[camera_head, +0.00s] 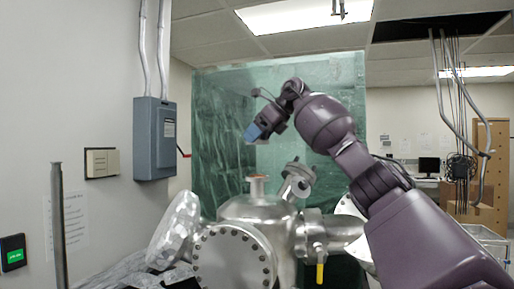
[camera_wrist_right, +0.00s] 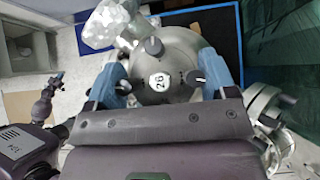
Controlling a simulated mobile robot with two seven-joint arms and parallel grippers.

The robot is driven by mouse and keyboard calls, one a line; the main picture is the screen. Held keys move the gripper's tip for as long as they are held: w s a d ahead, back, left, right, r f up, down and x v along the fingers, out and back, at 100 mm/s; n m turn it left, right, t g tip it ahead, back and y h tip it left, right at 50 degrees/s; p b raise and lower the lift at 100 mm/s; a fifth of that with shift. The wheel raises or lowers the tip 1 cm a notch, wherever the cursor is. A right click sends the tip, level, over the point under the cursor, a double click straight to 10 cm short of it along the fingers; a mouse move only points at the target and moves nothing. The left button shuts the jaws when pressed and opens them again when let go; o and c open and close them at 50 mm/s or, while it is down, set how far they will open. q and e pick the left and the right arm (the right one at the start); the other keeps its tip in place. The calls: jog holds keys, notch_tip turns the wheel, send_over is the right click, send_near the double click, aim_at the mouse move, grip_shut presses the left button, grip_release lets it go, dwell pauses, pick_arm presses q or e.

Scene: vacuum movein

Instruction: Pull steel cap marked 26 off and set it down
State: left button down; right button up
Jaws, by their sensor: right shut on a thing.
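My right gripper (camera_head: 253,132) is raised above the steel vacuum chamber in the head view, apart from it, its blue fingers pointing down and left. In the right wrist view its two blue fingers (camera_wrist_right: 166,76) are on either side of the steel cap with a white label reading 26 (camera_wrist_right: 160,83), and it is shut on that cap. The cap is not clearly visible in the head view. Below the gripper, a short upright port (camera_head: 258,186) with a copper-coloured rim stands on top of the chamber (camera_head: 258,210).
An angled flanged port (camera_head: 298,180) stands right of the upright port. A foil-wrapped part (camera_head: 175,230) is at the chamber's left. A large bolted flange (camera_head: 233,262) faces forward. A grey electrical box (camera_head: 155,138) is on the left wall. A green curtain (camera_head: 325,100) hangs behind.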

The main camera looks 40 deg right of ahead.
jog(key=shift+r, duration=2.2)
jog(key=shift+s, duration=0.1)
